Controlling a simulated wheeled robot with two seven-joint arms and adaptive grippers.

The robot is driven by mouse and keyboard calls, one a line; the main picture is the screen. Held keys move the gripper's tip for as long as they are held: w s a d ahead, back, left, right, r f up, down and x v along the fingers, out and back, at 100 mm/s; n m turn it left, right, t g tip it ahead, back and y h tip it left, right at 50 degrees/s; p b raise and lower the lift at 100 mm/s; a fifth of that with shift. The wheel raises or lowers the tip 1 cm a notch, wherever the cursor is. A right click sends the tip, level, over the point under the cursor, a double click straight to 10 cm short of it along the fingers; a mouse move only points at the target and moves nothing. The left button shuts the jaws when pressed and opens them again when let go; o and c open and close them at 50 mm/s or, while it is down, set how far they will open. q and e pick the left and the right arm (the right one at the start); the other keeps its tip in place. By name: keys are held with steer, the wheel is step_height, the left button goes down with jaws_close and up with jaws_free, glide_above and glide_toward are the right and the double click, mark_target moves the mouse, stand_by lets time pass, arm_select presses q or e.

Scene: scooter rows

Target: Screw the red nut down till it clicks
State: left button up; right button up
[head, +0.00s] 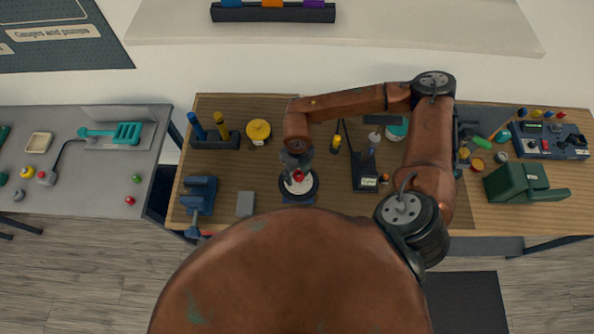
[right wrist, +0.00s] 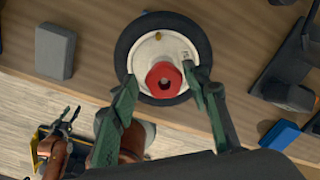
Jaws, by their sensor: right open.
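The red nut (head: 298,175) sits on a round white plate with a black rim (head: 313,181) on the wooden bench. My right gripper (head: 296,166) is over the nut. In the right wrist view, its two green fingers (right wrist: 160,82) are open, one on each side of the nut, with gaps between. What looks like my left gripper (right wrist: 62,128) shows small at the lower left, below the bench edge; its jaws are unclear.
A grey block (head: 245,204) and a blue vise (head: 200,194) stand left of the plate. A yellow disc (head: 258,131) lies behind it. A dark device (head: 366,172) stands to the right. Bare wood lies between the block and plate.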

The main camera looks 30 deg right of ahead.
arm_select(q)
steer(key=shift+s, duration=0.15)
arm_select(e)
steer(key=c, duration=0.5)
steer(key=shift+a, duration=0.1)
steer(key=c, duration=0.5)
steer(key=m+b, duration=0.1)
steer(key=m, duration=0.3)
steer(key=shift+s, duration=0.1)
steer(key=m, duration=0.4)
steer(key=shift+a+m, duration=0.1)
steer(key=shift+m, duration=0.3)
steer(key=m, duration=0.5)
steer(key=shift+r+m, duration=0.1)
steer(key=shift+m, duration=0.2)
steer(key=m+p, duration=0.1)
steer(key=m, duration=0.3)
arm_select(q)
steer(key=shift+s+r+p, duration=0.25)
steer(key=shift+r+p, duration=0.05)
arm_select(e)
steer(key=shift+m, duration=1.6)
